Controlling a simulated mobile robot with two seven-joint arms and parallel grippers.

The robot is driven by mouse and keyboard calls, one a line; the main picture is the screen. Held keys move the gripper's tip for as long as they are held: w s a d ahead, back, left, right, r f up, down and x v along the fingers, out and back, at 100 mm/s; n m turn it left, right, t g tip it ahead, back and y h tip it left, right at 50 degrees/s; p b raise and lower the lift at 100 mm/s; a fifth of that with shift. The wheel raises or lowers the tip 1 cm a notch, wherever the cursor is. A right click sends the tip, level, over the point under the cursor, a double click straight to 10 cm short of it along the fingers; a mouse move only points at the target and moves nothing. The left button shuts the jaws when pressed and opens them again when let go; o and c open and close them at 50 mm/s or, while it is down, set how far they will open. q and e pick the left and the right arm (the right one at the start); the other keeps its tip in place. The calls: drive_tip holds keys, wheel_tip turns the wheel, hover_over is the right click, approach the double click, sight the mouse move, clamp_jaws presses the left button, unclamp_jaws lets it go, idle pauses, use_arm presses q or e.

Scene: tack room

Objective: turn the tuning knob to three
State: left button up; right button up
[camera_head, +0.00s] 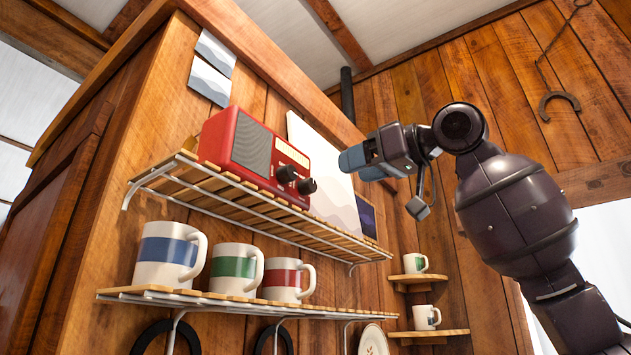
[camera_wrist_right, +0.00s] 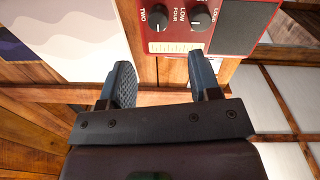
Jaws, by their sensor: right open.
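A red radio (camera_head: 232,143) with a grey speaker grille stands on the upper wire-and-slat shelf. Two dark knobs, one knob (camera_head: 287,173) and another knob (camera_head: 306,186), stick out of its front. In the right wrist view the left knob (camera_wrist_right: 157,17) has "TWO" beside it and the right knob (camera_wrist_right: 200,17) is near "LOW". "FOUR" reads between them. My left gripper is out of view.
The upper shelf (camera_head: 262,208) runs along the wooden wall, with a pale wavy picture (camera_head: 325,175) behind. Below, white mugs with blue (camera_head: 166,253), green (camera_head: 236,268) and red (camera_head: 283,280) bands stand on a lower shelf (camera_head: 210,300). Free air lies between gripper and radio.

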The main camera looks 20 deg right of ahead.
sight(313, 184)
drive_tip(key=p+x, duration=0.2)
drive_tip(key=x, duration=0.8)
drive_tip(key=shift+d+f, duration=0.1)
drive_tip(key=shift+f, duration=0.05)
drive_tip(key=c, duration=0.9)
